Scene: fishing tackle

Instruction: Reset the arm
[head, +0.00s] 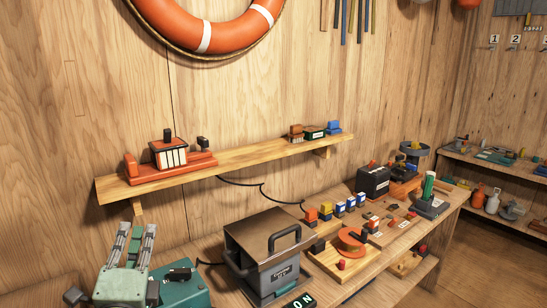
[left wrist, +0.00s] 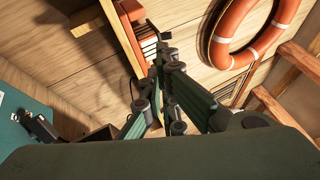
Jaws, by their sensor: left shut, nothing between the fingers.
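My left gripper (head: 137,229) is at the lower left of the head view, with its fingers pointing up, in front of the wooden wall and below the left end of the shelf. In the left wrist view its fingers (left wrist: 165,50) come together at the tips. It is shut and holds nothing. Behind the fingertips in that view are the wall shelf and part of the orange-and-white item on it. My right gripper is in neither view.
The wall shelf (head: 234,158) runs above the bench and holds an orange-and-white item (head: 170,157). A lidded grey box (head: 262,262) and a teal box-like thing (head: 185,290) stand near my gripper. A lifebuoy (head: 215,25) hangs above. Small tackle crowds the bench farther right.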

